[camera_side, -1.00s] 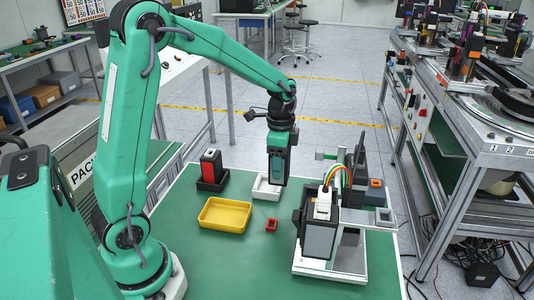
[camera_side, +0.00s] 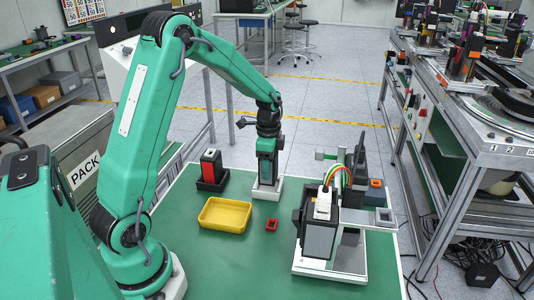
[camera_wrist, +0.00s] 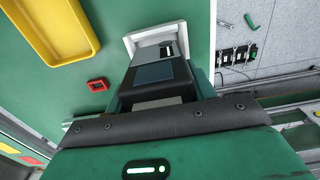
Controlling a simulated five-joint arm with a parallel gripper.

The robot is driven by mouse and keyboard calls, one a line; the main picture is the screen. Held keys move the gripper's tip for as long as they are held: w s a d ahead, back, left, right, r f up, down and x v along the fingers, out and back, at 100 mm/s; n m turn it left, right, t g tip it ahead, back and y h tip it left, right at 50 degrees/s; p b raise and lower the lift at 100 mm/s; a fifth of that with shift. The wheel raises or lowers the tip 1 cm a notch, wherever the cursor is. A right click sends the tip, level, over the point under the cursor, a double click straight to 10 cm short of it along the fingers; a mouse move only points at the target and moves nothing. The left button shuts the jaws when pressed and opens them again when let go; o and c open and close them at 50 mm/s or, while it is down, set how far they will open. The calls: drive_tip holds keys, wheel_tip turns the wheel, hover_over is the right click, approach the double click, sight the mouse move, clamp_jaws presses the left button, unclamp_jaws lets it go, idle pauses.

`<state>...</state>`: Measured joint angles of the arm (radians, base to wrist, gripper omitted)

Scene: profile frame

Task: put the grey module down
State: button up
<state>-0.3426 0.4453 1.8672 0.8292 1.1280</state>
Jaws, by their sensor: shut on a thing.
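My gripper (camera_side: 267,180) points straight down at the white tray (camera_side: 277,193) on the green table and is shut on the grey module. In the wrist view the grey module (camera_wrist: 152,53) shows beyond my gripper (camera_wrist: 157,82), within the rim of the white tray (camera_wrist: 130,42). The fingers cover much of the module, and in the side view it is mostly hidden. I cannot tell whether its underside touches the tray floor.
A yellow bin (camera_side: 225,215) and a small red square piece (camera_side: 271,225) lie in front of the tray. A red and black module (camera_side: 210,168) stands in a black holder to the left. A fixture with coloured wires (camera_side: 325,220) stands to the right.

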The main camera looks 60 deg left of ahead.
drive_tip(key=shift+f, duration=1.3)
drive_tip(key=shift+f, duration=0.15)
drive_tip(key=o, duration=1.1)
wheel_tip(320, 180, up, 12)
drive_tip(key=shift+r, duration=0.1)
drive_tip(key=shift+r, duration=0.1)
